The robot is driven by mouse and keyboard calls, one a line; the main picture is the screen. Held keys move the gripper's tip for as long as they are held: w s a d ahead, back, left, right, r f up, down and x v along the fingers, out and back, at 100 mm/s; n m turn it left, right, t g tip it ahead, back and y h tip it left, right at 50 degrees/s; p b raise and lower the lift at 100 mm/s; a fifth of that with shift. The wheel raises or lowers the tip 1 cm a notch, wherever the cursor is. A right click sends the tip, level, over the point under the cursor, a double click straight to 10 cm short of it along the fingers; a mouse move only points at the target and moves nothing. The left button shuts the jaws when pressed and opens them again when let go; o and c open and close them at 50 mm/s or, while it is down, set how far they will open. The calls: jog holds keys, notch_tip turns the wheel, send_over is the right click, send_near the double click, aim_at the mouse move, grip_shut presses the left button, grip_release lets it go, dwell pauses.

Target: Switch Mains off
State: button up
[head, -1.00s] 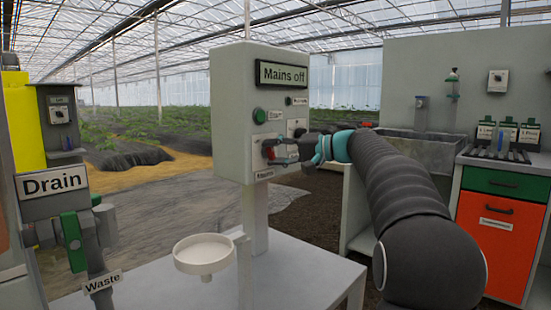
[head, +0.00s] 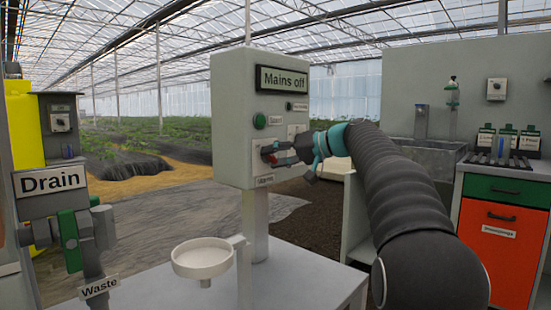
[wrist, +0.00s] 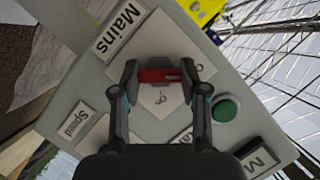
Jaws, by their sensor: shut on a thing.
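The grey control box (head: 230,110) stands on a post and carries a display (head: 283,79) reading "Mains off". The red Mains switch handle (wrist: 160,76) is on a pale plate (wrist: 150,45) beside the "Mains" label (wrist: 120,30). My gripper (head: 271,154) is at the lower front of the box. In the wrist view its two fingertips (wrist: 160,73) are shut on the red handle, one at each end. The handle lies level across that picture. In the head view the fingers partly hide it. Small marks show on the plate, too small to read surely.
A green button (wrist: 225,108) is close to the right finger in the wrist view. A "Speed" label (wrist: 76,127) lies at lower left. A white funnel (head: 203,257) stands before the box; the Drain valve (head: 72,240) is at left. A sink and cabinet (head: 500,220) are at right.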

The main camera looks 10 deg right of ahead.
jog(key=o, duration=1.1)
jog(key=shift+o, duration=0.2)
jog(key=v, duration=1.2)
jog(key=shift+w, duration=0.15)
